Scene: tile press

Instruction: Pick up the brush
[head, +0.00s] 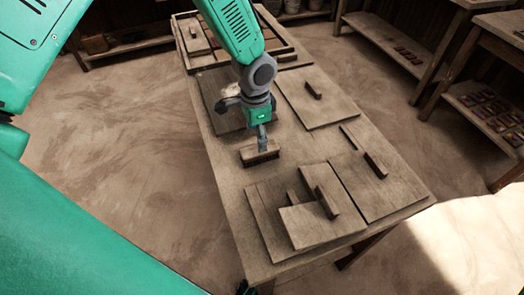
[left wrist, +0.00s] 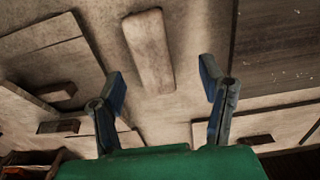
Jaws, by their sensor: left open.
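The brush (head: 260,154) has a wooden block back and dark bristles along its lower side. It stands bristles down on the bare wooden table top, left of the middle. In the left wrist view the brush's pale wooden back (left wrist: 148,50) lies ahead of the fingers, its near end pointing into the space between them. My left gripper (head: 263,143) is directly above or just behind the brush. In the left wrist view its blue fingers (left wrist: 163,88) are spread wide with nothing between them. My right gripper does not show.
The wooden table (head: 226,172) holds flat boards with raised wooden handles, such as one at front right (head: 368,190) and one behind it (head: 318,100). A wooden frame stands at the far end. Side shelves (head: 395,45) are at right. The table's left edge strip is clear.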

